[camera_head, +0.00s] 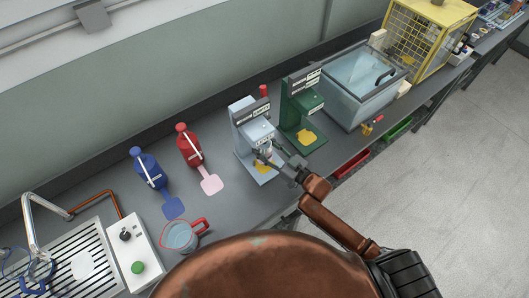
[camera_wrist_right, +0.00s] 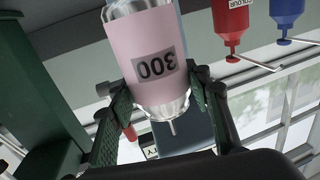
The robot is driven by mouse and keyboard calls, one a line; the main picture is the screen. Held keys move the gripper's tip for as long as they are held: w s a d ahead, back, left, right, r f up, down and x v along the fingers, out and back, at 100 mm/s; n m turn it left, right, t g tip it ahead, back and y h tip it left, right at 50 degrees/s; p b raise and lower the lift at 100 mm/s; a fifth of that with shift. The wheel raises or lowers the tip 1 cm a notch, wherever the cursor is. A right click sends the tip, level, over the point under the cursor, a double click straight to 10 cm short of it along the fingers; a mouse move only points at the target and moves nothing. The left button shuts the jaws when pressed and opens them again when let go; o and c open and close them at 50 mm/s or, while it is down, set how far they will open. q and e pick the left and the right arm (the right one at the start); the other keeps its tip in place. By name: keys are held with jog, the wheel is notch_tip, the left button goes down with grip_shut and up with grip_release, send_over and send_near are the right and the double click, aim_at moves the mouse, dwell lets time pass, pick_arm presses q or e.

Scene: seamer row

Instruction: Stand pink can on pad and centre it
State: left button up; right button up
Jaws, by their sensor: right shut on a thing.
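The pink can (camera_wrist_right: 143,48), with silver ends and a "300" label that reads upside down in the right wrist view, is between the fingers of my right gripper (camera_wrist_right: 165,108). The gripper is shut on it. In the head view my right gripper (camera_head: 272,154) reaches into the pale blue seamer (camera_head: 249,122) from the right. The can is small and mostly hidden there. A yellow pad (camera_head: 262,168) shows partly on that seamer's base, under the gripper. I cannot tell whether the can touches it. My left gripper is out of view.
The green seamer (camera_head: 302,98) stands close to the right, with a yellow patch (camera_head: 307,136) on its base. The red bottle (camera_head: 189,146) and blue bottle (camera_head: 148,170) stand left. A jug (camera_head: 181,236) is near the front edge. A glass-lidded box (camera_head: 362,85) stands beyond the green seamer.

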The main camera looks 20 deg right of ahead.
notch_tip(320, 180, down, 3)
jog(key=shift+f, duration=0.1)
jog(key=shift+w+a+f, duration=0.1)
jog(key=shift+w+f, duration=0.1)
jog(key=shift+f, duration=0.1)
jog(key=shift+f, duration=0.1)
